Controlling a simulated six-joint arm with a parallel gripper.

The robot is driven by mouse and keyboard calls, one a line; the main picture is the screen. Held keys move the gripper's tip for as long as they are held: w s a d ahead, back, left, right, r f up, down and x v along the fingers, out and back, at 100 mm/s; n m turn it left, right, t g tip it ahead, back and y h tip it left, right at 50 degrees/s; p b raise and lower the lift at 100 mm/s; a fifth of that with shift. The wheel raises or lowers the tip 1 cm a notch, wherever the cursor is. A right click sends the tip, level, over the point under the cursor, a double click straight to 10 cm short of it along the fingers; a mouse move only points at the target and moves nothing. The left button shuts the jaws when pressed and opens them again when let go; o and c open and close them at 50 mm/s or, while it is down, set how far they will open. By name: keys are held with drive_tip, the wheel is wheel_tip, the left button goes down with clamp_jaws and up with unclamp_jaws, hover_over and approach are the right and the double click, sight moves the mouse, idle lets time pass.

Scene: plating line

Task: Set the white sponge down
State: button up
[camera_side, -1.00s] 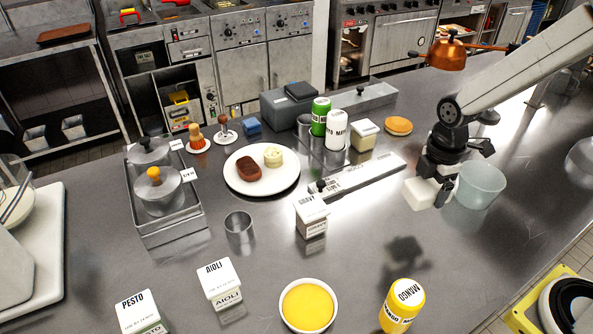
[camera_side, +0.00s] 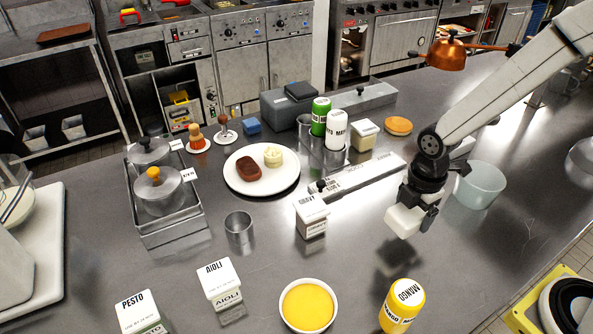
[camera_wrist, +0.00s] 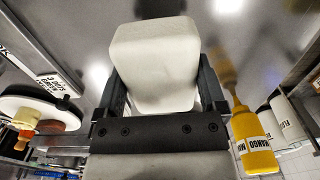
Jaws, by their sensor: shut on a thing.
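The white sponge (camera_side: 403,221) is a pale block held in my gripper (camera_side: 424,213) above the steel counter. In the wrist view the sponge (camera_wrist: 155,65) sits between the two dark fingers of my gripper (camera_wrist: 160,90), which are shut on it. A dark shadow lies on the counter below and in front of it, so the sponge is clear of the surface.
A yellow mango bottle (camera_side: 402,305) stands in front of the sponge, and a gravy carton (camera_side: 311,216) stands to its left. A translucent bowl (camera_side: 480,186) is behind right. A bowl of yellow sauce (camera_side: 308,305) is front left. The counter (camera_side: 480,260) on the right is bare.

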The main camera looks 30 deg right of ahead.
drive_tip(key=shift+f, duration=0.65)
drive_tip(key=shift+f, duration=0.1)
drive_tip(key=shift+f, duration=1.7)
drive_tip(key=shift+f, duration=0.1)
drive_tip(key=o, duration=0.9)
drive_tip(key=shift+r, duration=6.15)
